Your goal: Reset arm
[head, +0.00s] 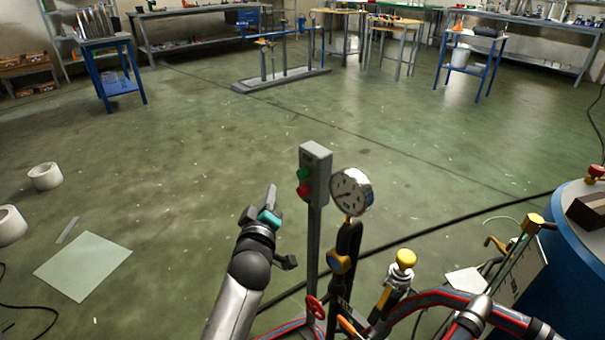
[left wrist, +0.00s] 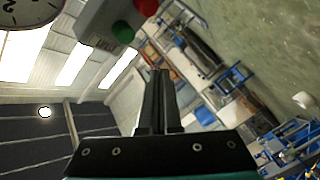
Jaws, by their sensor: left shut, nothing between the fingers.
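My left gripper (head: 270,200) is raised in the lower middle of the head view, left of the control post. In the left wrist view its fingers (left wrist: 160,85) lie together with nothing between them. The grey control box (head: 315,172) has a green button (head: 304,173) above a red button (head: 303,190). The box also shows at the top of the left wrist view (left wrist: 98,22), apart from the fingers. A round pressure gauge (head: 351,191) stands just right of the box. My right gripper is in neither view.
Pipes with a yellow-capped valve (head: 405,258) and a red handwheel (head: 316,307) fill the lower right. A blue tank (head: 575,255) stands at the right edge. White rolls (head: 44,176) and a pale sheet (head: 83,265) lie on the left floor. The middle floor is clear.

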